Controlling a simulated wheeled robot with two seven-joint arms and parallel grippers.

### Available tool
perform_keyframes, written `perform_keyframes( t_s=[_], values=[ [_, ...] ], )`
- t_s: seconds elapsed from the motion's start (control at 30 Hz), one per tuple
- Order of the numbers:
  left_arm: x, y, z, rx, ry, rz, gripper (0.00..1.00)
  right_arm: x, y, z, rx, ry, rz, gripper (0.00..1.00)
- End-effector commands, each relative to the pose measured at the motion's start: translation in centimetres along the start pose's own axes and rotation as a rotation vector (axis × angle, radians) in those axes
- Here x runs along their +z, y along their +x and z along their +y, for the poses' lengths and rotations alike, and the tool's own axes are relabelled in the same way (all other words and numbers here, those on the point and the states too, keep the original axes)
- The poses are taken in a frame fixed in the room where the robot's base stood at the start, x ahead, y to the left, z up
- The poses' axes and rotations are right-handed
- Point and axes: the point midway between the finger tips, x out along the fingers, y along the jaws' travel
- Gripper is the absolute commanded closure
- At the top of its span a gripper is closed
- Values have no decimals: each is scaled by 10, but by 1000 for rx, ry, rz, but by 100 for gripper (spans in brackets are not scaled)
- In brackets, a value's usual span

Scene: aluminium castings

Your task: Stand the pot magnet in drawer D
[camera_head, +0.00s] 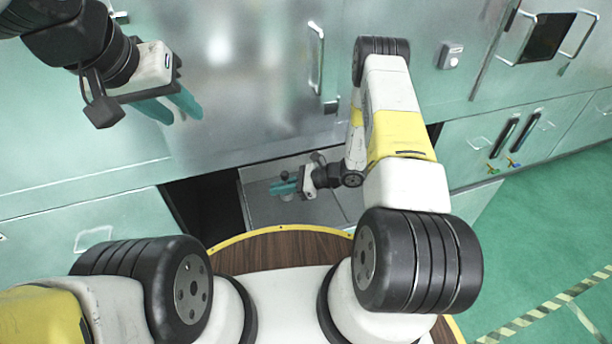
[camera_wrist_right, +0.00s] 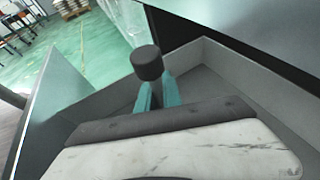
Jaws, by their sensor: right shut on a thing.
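My right gripper (camera_head: 284,187) reaches into an open grey drawer (camera_head: 262,212) low in the cabinet front. In the right wrist view its teal fingers (camera_wrist_right: 158,96) are shut on the pot magnet (camera_wrist_right: 147,63), a dark round cylinder at their tips. The drawer's pale wall (camera_wrist_right: 225,75) and floor show around and beyond it there. I cannot tell whether the magnet touches the drawer floor. No letter is readable on the drawer. My left gripper (camera_head: 178,106) is at the upper left in front of the cabinet, its teal fingers a little apart and empty.
The metal cabinet front (camera_head: 240,95) with a vertical handle (camera_head: 316,58) rises behind the drawer. A dark gap (camera_head: 208,205) lies left of the drawer. More drawers with black and coloured handles (camera_head: 505,140) are at the right. Green floor (camera_head: 540,240) is clear at the lower right.

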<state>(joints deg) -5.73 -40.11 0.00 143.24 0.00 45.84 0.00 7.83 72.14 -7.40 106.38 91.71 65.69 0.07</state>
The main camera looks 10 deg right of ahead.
Motion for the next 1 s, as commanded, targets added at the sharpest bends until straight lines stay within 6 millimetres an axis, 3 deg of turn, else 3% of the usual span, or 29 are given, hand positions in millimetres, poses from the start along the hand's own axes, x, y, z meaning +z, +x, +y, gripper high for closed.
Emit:
perform_keyframes(
  t_s=[0.1,0.53,0.93,1.0],
  values=[
    [0,0,0,0,0,0,64,-23,10,1,2,1,1,100],
    [0,0,0,0,0,0,64,-72,30,1,4,-1,0,100],
    [0,0,0,0,0,0,64,-79,33,1,3,-2,-1,100],
    [0,0,0,0,0,0,64,-79,33,1,3,-2,0,80]
  ],
)
